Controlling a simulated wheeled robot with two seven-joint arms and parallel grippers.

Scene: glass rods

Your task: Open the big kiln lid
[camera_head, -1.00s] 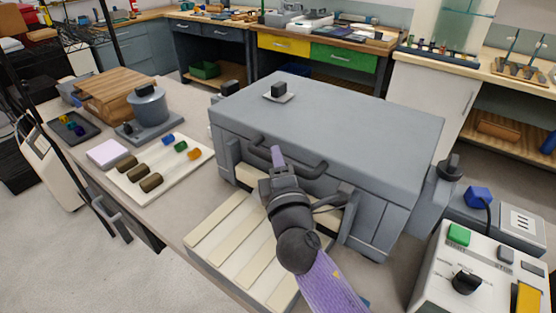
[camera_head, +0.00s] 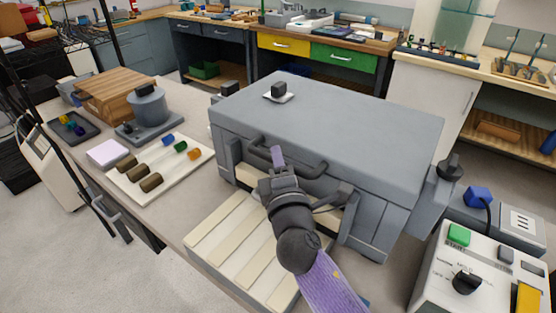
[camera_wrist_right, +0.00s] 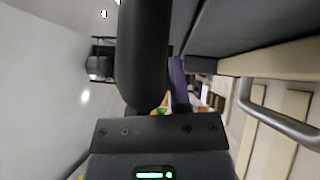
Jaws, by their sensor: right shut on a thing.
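The big kiln (camera_head: 390,225) is a grey box on the table. Its broad grey lid (camera_head: 350,125) lies flat on top. A dark bar handle (camera_head: 312,170) runs along the lid's front. My right gripper (camera_head: 278,158) reaches it from the front and is shut on the handle near its middle. In the right wrist view the handle (camera_wrist_right: 143,50) is a thick dark bar at the gripper (camera_wrist_right: 155,108), with one purple finger (camera_wrist_right: 179,85) beside it. The other finger is hidden. My left gripper is not in view.
A slatted cream board (camera_head: 228,238) lies before the kiln, under my right arm. A small black block on a white plate (camera_head: 279,97) sits on the lid. A tray of coloured rods (camera_head: 125,182) stands left, and a control box (camera_head: 440,278) stands right.

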